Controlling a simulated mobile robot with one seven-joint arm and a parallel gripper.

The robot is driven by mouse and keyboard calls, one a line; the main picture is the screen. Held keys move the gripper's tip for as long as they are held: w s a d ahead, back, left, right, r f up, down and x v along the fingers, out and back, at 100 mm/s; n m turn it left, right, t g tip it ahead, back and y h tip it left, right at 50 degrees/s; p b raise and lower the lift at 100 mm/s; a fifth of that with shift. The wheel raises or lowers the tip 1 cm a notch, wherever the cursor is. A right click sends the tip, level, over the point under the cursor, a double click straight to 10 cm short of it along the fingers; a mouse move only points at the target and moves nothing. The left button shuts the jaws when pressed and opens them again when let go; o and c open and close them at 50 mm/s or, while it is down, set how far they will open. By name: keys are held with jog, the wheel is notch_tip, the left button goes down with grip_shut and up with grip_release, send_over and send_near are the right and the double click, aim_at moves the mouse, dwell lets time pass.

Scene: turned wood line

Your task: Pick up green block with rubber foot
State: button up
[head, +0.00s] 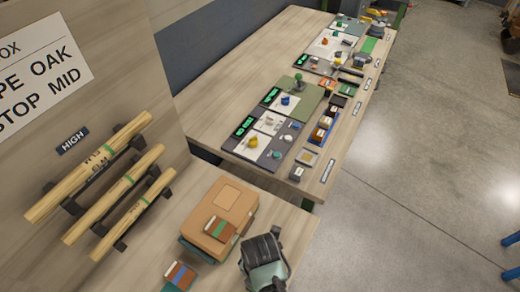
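The tan-orange case (229,198) sits on the near bench. Turned wood rods (115,195) rest on black pegs at left. The far bench (215,105) has clear wood on its left; concrete floor is open at right.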

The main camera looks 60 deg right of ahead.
jog(key=shift+f, duration=0.15)
jog(key=c, duration=1.5)
notch_tip(320, 180, up, 10)
jog(key=shift+r, duration=0.1)
jog(key=shift+c, duration=0.2)
